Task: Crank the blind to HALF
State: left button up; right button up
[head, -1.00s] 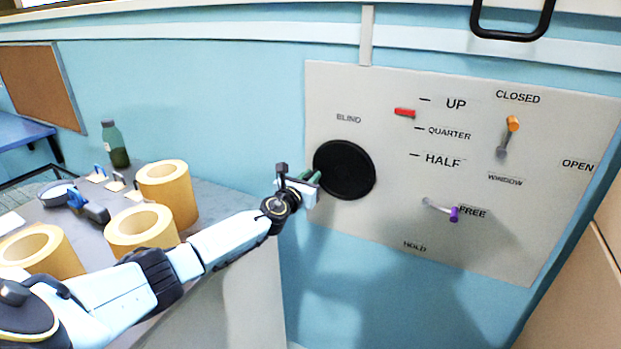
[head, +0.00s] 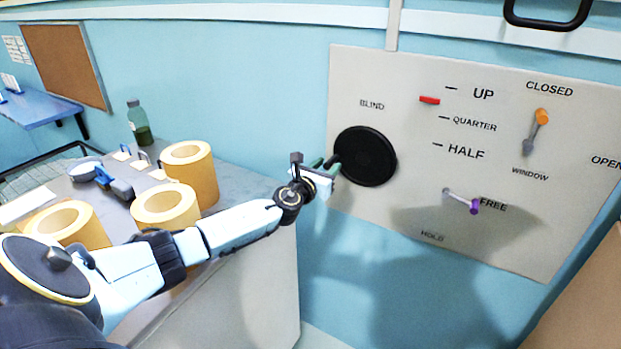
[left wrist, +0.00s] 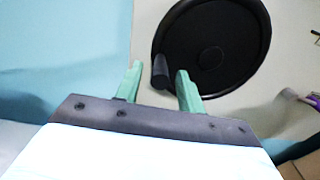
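The blind's crank is a black round disc (head: 365,156) on the grey wall panel, under the label BLIND. Its black knob (left wrist: 160,71) stands out near the disc's lower left rim in the left wrist view. My left gripper (head: 333,165) is at the disc's left edge. In the left wrist view its green fingers (left wrist: 160,80) are apart, with the knob between their tips and a gap visible on both sides. The red blind marker (head: 429,100) is near the UP mark, above QUARTER and HALF. The purple-tipped lever (head: 474,206) points toward FREE. My right gripper is not in view.
An orange-tipped window lever (head: 541,117) points up toward CLOSED. A table at left holds several tan paper rolls (head: 190,176), a green bottle (head: 139,124) and a blue-and-dark tool (head: 114,182). A black handle (head: 548,22) is above the panel.

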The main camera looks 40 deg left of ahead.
pick_arm(q)
jog(key=s+d, duration=0.1)
jog(key=s, duration=0.9)
jog(key=shift+s+d+p, duration=0.25)
jog(key=shift+d+p, duration=0.1)
